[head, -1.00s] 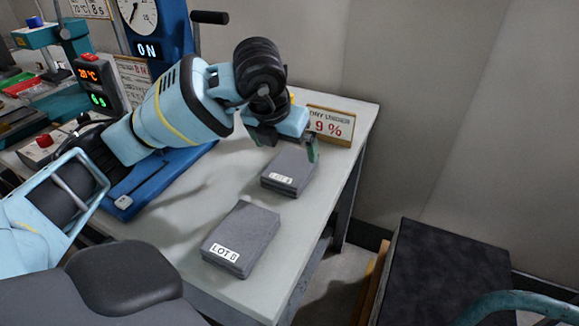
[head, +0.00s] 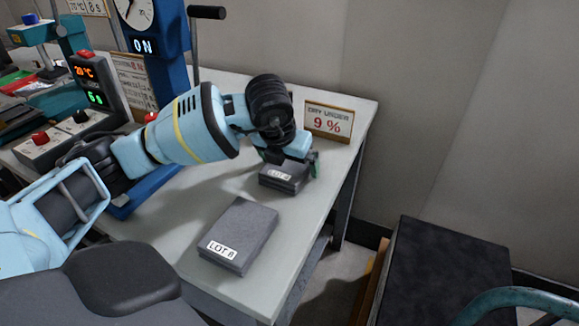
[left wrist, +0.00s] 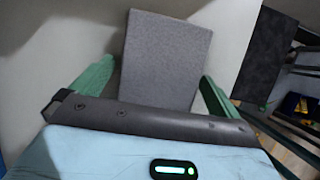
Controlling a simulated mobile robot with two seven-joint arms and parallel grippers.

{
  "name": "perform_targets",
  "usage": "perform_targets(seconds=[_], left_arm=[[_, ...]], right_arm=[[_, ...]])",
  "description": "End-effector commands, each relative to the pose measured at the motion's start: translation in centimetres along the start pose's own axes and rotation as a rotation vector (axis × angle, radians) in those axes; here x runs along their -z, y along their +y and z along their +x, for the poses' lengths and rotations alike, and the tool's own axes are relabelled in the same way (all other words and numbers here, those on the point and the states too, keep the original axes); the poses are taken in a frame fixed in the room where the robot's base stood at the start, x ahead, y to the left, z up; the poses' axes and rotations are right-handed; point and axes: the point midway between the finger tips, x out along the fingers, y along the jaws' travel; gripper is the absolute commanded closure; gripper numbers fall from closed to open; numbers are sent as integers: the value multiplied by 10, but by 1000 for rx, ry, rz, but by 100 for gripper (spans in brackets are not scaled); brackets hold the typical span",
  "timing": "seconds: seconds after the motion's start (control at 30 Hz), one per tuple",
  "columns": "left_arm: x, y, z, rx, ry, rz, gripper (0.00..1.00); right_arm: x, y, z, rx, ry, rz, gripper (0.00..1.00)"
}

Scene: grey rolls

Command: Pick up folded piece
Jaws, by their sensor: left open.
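Two stacks of grey folded pieces lie on the light table. The far stack (head: 284,178) has a white lot label whose last letter is too small to read. The near stack (head: 238,236) is labelled LOT 8 or LOT B. My left gripper (head: 290,165) is open, over the far stack and very close to it, with a green finger at its right side. In the left wrist view a grey folded piece (left wrist: 166,60) lies between the two green fingers (left wrist: 152,88), with a gap to the left one. My right gripper is not seen.
A blue press with a dial (head: 150,45) and a control box (head: 92,85) stand at the left. A dark-topped box (head: 455,270) is beyond the table's right edge. The tabletop (head: 300,240) right of the near stack is clear.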

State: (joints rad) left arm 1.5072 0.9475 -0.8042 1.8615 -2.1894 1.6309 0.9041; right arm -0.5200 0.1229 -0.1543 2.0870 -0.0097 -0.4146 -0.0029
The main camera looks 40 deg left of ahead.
Motion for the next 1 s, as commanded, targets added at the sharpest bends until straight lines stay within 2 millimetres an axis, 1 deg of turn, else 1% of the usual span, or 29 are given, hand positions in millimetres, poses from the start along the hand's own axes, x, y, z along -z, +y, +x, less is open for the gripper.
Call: perform_targets(seconds=[0.13,0.4,0.5,0.67,0.77,0.87,1.0], left_arm=[[0,0,0,0,0,0,1],[0,0,-1,0,0,0,37],[-1,0,-1,1,-2,0,47],[-1,0,-1,1,-2,0,47],[-2,0,-5,1,-3,-1,47],[-7,0,-15,2,-5,-1,47],[-17,-1,-39,3,-6,-2,47]], right_arm=[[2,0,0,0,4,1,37],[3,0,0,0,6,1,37],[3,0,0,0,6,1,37],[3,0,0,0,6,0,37],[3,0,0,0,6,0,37],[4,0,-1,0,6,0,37],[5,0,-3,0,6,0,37]])
